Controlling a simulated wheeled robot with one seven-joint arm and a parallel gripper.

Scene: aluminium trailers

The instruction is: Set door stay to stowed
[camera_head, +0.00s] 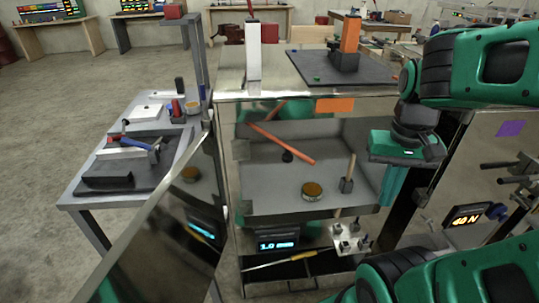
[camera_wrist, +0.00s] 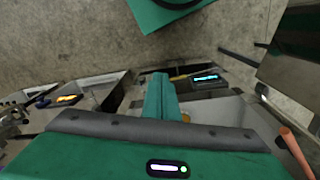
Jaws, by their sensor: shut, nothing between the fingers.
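The door stay appears to be the orange rod (camera_head: 283,144) at the opening of the metal cabinet (camera_head: 310,106). It slopes from the upper left side of the opening down to the right, with its lower right end apparently free. The open cabinet door (camera_head: 160,230) is a shiny panel at the left. My gripper (camera_head: 393,190) is at the right side of the opening, apart from the rod, with its fingers together and empty. In the wrist view, my gripper (camera_wrist: 160,78) shows centrally and the orange rod (camera_wrist: 297,152) lies at the lower right edge.
Inside the cabinet are a round tin (camera_head: 312,191) and a block with an upright handle (camera_head: 347,183). A lit display (camera_head: 277,245) and small fixture (camera_head: 351,240) are below. A side table (camera_head: 70,197) with tools stands left. An orange-and-grey device (camera_head: 348,42) stands on top.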

